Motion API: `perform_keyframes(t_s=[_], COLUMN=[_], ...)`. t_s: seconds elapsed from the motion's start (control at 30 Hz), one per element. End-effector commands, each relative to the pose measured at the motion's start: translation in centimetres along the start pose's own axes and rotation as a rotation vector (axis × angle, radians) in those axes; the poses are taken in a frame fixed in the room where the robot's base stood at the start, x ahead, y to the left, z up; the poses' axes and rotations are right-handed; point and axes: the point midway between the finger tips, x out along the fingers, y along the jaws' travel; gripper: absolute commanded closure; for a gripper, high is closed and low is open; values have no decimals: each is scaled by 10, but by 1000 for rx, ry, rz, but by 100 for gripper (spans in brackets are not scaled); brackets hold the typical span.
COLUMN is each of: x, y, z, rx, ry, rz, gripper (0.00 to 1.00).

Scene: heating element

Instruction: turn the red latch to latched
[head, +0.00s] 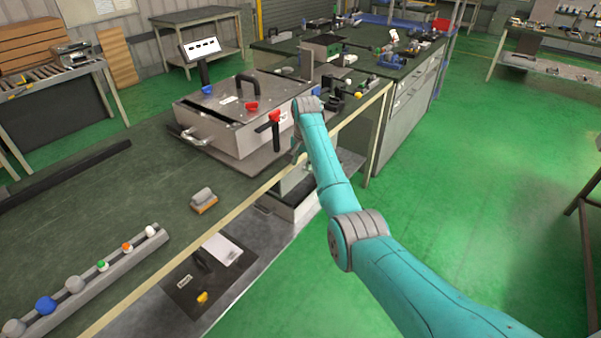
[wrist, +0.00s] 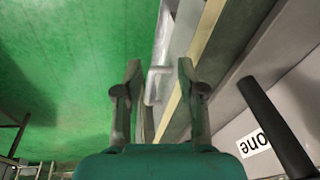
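A steel box (head: 235,118) with a black-handled lid stands on the dark green bench. One red latch piece (head: 251,106) is on the lid's edge, and another red piece (head: 274,115) tops a black lever on the front face. I cannot tell from the frames whether the latch is latched. My gripper (wrist: 160,68) shows in the wrist view with its two fingers apart and nothing held between them. In the head view it is mostly hidden behind my wrist, near the box's front right corner. No red latch shows in the wrist view.
In the wrist view, a black bar (wrist: 274,127) and an upside-down label (wrist: 254,143) are right of my gripper. A rail with several coloured knobs (head: 85,283) and a small orange-based block (head: 204,201) are on the bench. Green floor (head: 470,200) is open at right.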

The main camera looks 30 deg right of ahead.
Motion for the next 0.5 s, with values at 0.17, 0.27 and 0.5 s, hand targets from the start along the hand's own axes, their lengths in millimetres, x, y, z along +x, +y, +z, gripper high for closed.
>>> perform_keyframes(t_s=[0.17, 0.27, 0.5], x=[22, 29, 34], y=[2, 4, 4], z=[12, 16, 18], rx=[-19, -26, -33], ry=[15, 21, 28], rz=[-14, -19, -25], gripper=[60, 60, 60])
